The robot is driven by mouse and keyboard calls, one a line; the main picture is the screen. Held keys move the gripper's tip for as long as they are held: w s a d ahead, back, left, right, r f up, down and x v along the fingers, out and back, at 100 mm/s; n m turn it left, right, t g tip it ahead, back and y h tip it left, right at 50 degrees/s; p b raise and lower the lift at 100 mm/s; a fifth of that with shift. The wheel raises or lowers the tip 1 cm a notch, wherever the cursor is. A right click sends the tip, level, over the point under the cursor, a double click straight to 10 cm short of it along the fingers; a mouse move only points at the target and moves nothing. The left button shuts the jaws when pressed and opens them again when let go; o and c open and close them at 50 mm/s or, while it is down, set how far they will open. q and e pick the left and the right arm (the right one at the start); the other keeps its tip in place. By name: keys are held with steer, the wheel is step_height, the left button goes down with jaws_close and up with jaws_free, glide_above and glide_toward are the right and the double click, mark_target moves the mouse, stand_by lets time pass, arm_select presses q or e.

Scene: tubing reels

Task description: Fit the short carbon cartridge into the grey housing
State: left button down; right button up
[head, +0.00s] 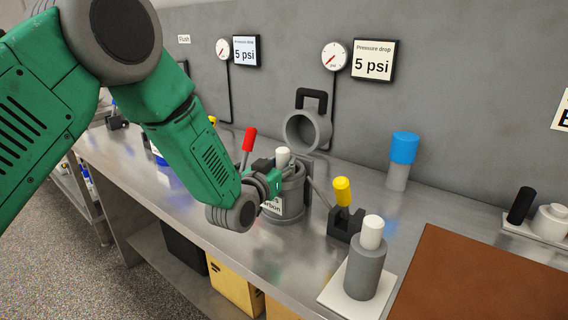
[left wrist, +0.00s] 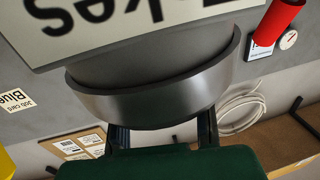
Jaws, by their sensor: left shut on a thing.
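The grey housing (head: 285,207) stands on the steel bench with a white label reading "carbon" in part. A white-topped piece (head: 283,154), which looks like the cartridge, stands at the housing's mouth; its lower part is hidden. My left gripper (head: 284,166) is at the top of the housing, shut on this piece. In the left wrist view the housing's dark rim (left wrist: 150,98) and upside-down label (left wrist: 130,22) fill the middle and hide the fingertips and what they hold. How deep the piece sits cannot be told. My right gripper is not in view.
A round lid with a handle (head: 307,125) stands open behind the housing. A red lever (head: 249,139) and a yellow lever (head: 343,191) flank it. A white-topped grey cylinder (head: 364,268) stands front right, a blue-topped one (head: 403,150) behind. A brown mat (head: 480,280) is clear.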

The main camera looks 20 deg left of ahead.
arm_select(q)
steer(key=shift+f, duration=0.15)
steer(key=c, duration=1.3)
jaws_free()
steer(key=shift+o, duration=0.2)
steer(key=shift+s+f, duration=0.1)
steer(key=shift+s, duration=0.1)
steer(key=shift+s+f, duration=0.15)
steer(key=shift+s, duration=0.15)
steer(key=s+a, duration=0.2)
steer(key=s, duration=0.8)
steer(key=shift+s+r, duration=0.2)
steer(key=shift+s, duration=0.2)
